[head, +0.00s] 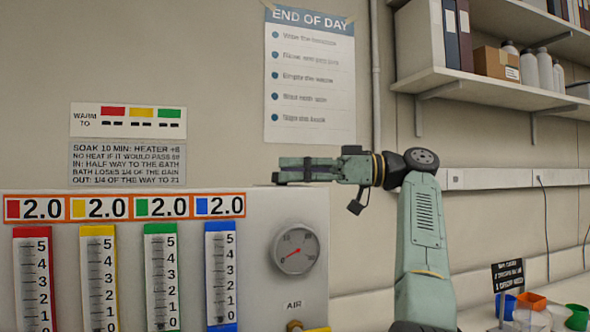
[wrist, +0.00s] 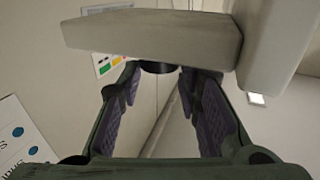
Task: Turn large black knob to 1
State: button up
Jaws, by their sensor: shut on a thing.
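The black knob (wrist: 157,68) shows in the wrist view as a dark round piece between my fingertips, partly hidden by a pale slab. Its markings and pointer cannot be seen, so its setting cannot be told. My gripper (wrist: 158,78) is shut on it, with a purple-padded finger on either side. In the head view my gripper (head: 279,172) reaches left, level with the top of the pale cabinet (head: 262,210), and the knob cannot be made out there.
The cabinet front has several coloured gauge tubes reading 2.0 and a round dial (head: 293,250) with a red needle. A pale slab (wrist: 150,35) lies close to my fingers in the wrist view. Shelves (head: 480,85) hang at the right; cups (head: 530,302) stand below.

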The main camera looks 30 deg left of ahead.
jog(key=shift+a+f, duration=0.1)
jog(key=shift+f, duration=0.4)
jog(key=o, duration=0.9)
jog(key=shift+c, duration=0.2)
jog(key=shift+o, duration=1.3)
jog(key=shift+a+r, duration=0.1)
jog(key=shift+r, duration=0.1)
jog(key=shift+w+d+m+t+y, duration=0.2)
jog(key=shift+w+m+t+y, duration=0.15)
jog(key=shift+t, duration=0.25)
jog(key=shift+r, duration=0.1)
jog(key=shift+s+m+t, duration=0.1)
jog(key=shift+m+t, duration=0.15)
jog(key=shift+t, duration=0.05)
